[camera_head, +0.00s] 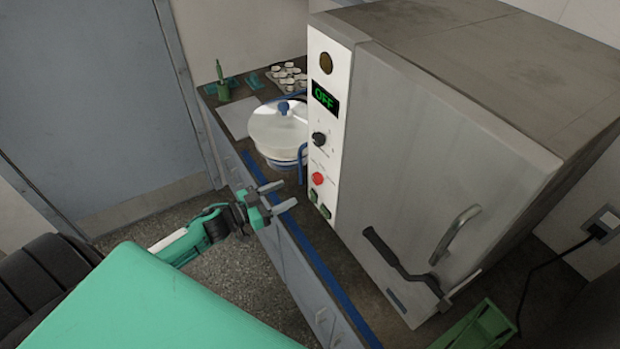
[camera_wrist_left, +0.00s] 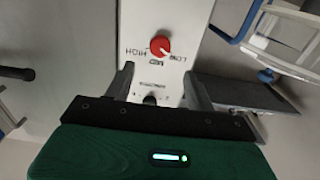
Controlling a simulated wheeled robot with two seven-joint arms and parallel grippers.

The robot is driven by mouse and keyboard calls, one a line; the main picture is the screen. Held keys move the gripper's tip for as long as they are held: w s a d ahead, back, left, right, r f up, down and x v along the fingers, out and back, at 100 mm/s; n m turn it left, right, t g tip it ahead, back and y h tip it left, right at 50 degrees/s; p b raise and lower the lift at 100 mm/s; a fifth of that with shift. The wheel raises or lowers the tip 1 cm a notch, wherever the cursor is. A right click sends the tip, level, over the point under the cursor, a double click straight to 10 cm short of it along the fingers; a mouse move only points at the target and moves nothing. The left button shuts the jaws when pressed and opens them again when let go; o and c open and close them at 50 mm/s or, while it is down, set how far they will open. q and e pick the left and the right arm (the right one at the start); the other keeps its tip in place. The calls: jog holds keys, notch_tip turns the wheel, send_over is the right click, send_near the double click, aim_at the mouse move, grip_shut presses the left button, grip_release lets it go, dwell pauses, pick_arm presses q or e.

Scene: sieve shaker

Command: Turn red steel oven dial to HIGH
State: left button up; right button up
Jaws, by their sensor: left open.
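The steel oven (camera_head: 450,130) stands on the bench with a white control panel (camera_head: 328,120) on its left edge. The red dial (camera_head: 317,178) is low on that panel, below a black knob (camera_head: 319,139) and a display (camera_head: 325,97) reading OFF. In the left wrist view the red dial (camera_wrist_left: 160,46) sits between HIGH and LOW lettering, which appears upside down, and its pale pointer mark is on the LOW side. My left gripper (camera_head: 279,196) is open and empty, in front of the panel, apart from the dial; its fingers (camera_wrist_left: 158,88) frame the panel. My right gripper is out of view.
A white-lidded round vessel (camera_head: 280,130) with blue handles stands on the bench left of the oven. The oven door has a handle (camera_head: 455,235) and a dark lever (camera_head: 395,258). A green rack (camera_head: 478,328) lies front right.

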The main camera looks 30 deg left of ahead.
aim_at(314, 180)
pick_arm(q)
jog(key=p+x, duration=0.2)
jog(key=x, duration=0.6)
jog(key=shift+r, duration=0.1)
jog(key=shift+w+d+p, duration=0.35)
jog(key=shift+w, duration=0.2)
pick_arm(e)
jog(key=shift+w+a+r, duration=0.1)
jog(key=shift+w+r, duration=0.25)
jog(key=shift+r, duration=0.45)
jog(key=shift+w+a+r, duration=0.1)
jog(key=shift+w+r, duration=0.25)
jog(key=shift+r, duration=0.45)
pick_arm(q)
jog(key=c, duration=1)
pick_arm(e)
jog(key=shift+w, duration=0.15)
